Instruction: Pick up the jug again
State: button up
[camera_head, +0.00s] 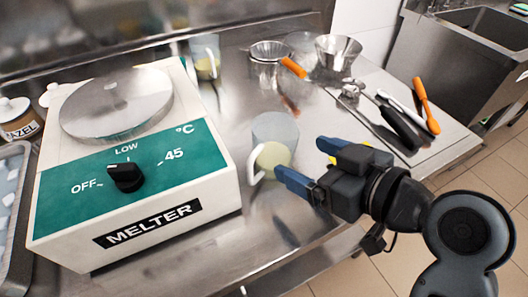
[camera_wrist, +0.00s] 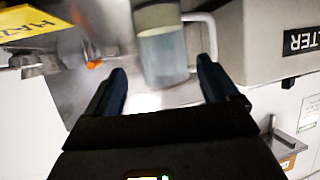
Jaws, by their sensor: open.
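The jug (camera_head: 276,132) is a translucent cup with pale yellow-green contents and a white handle on its left. It stands upright on the steel counter, right of the melter. My gripper (camera_head: 300,158) is open at the jug's right side, one blue finger near its front and the other to its right. In the wrist view the jug (camera_wrist: 164,45) appears beyond and between the two open fingers (camera_wrist: 160,68), its handle towards the right. The fingers are not closed on it; contact is unclear.
The white and green melter (camera_head: 140,165) stands close on the left. Metal cups (camera_head: 338,52), an orange-handled tool (camera_head: 426,105) and dark-handled tools (camera_head: 398,128) lie at the back right. A similar clear vessel shape (camera_head: 206,58) shows behind the melter. A sink (camera_head: 480,28) is beyond.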

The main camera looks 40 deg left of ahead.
aim_at(288, 154)
jog(key=x, duration=0.3)
jog(key=p+x, duration=0.1)
jog(key=x, duration=0.3)
jog(key=shift+s+a+f, duration=0.15)
jog(key=shift+s+f, duration=0.05)
jog(key=shift+f, duration=0.15)
jog(key=shift+c, duration=0.2)
jog(key=c, duration=0.8)
jog(key=shift+r, duration=0.15)
